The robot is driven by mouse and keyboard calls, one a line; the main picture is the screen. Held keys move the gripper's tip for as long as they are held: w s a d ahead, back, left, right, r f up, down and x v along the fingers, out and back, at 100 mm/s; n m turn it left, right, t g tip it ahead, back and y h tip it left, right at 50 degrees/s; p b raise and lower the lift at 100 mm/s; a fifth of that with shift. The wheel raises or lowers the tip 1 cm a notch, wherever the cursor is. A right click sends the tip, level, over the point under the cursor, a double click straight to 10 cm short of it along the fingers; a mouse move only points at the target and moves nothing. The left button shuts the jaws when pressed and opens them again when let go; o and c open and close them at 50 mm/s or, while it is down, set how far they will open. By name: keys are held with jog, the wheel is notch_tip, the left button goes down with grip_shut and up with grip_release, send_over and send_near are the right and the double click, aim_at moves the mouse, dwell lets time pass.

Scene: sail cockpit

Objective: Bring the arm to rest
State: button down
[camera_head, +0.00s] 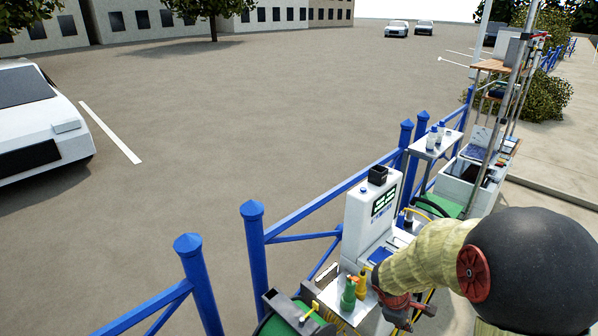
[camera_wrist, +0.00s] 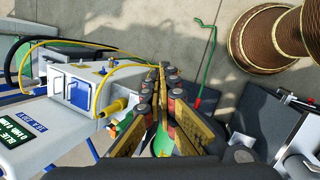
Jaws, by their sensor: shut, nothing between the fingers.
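My gripper (camera_head: 402,312) shows low in the head view, at the end of my arm, partly hidden by the arm itself. In the wrist view its two fingers (camera_wrist: 161,80) run up the middle and come together at the tips. It is shut and nothing shows between the fingers. I cannot tell whether the gripper touches anything.
Green (camera_head: 348,294) and orange (camera_head: 361,284) bottles stand beside the console near my gripper. A blue railing (camera_head: 255,250) runs behind it. Open pavement (camera_head: 250,120) lies beyond the railing.

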jog(key=s+a+r+m+t+y+b, duration=0.1)
jog(key=s+a+m+b, duration=0.4)
jog(key=s+b, duration=0.5)
jog(key=s+a+r+m+t+y+b, duration=0.2)
jog(key=s+a+m+b, duration=0.3)
jog(key=s+b, duration=0.6)
jog(key=shift+a+m+t+y, duration=0.35)
jog(key=shift+m+t+y, duration=0.2)
jog(key=shift+m, duration=0.45)
jog(key=shift+s, duration=0.1)
